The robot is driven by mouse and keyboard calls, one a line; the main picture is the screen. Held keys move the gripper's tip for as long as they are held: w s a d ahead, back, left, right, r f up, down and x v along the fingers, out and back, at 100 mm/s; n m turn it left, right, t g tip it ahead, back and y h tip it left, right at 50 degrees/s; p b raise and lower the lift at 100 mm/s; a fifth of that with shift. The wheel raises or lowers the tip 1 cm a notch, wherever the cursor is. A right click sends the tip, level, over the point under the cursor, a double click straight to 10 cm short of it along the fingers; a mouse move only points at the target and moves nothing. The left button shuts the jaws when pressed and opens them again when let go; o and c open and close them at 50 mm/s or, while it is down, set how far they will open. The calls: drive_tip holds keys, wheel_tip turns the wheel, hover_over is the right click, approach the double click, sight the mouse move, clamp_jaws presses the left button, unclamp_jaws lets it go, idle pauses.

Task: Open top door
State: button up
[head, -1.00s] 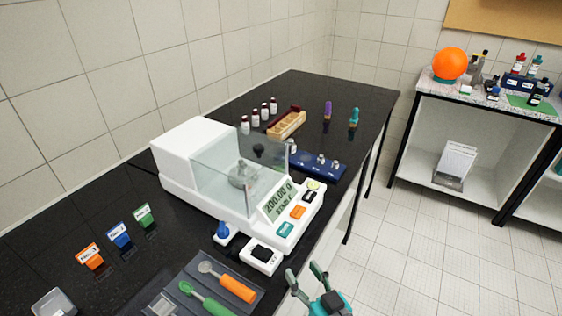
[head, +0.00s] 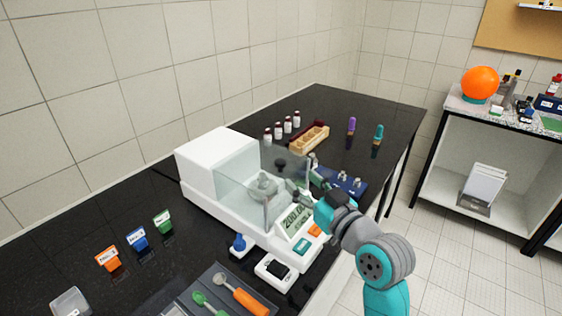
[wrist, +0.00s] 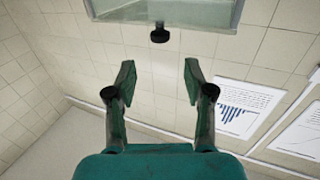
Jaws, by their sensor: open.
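The white balance (head: 215,153) stands on the black bench with a clear glass chamber (head: 235,190) around its pan. A black round knob (head: 281,162) shows at the chamber's top. In the wrist view the black knob (wrist: 159,35) hangs at the edge of a framed glass panel (wrist: 165,12), which I take to be the top door. My gripper (head: 299,177) is at the right front of the chamber, above the display. Its fingers are open and empty in the wrist view (wrist: 159,78), with the knob ahead of and between the tips, apart from them.
A blue weight tray (head: 352,184) lies just behind my gripper. Several small bottles (head: 281,130) and a wooden rack (head: 310,138) stand farther back. A tool tray (head: 220,290) and coloured labelled blocks (head: 136,238) sit in front and left.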

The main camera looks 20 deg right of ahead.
sight(284, 164)
drive_tip(key=x, duration=1)
drive_tip(key=shift+w, duration=0.1)
clamp_jaws()
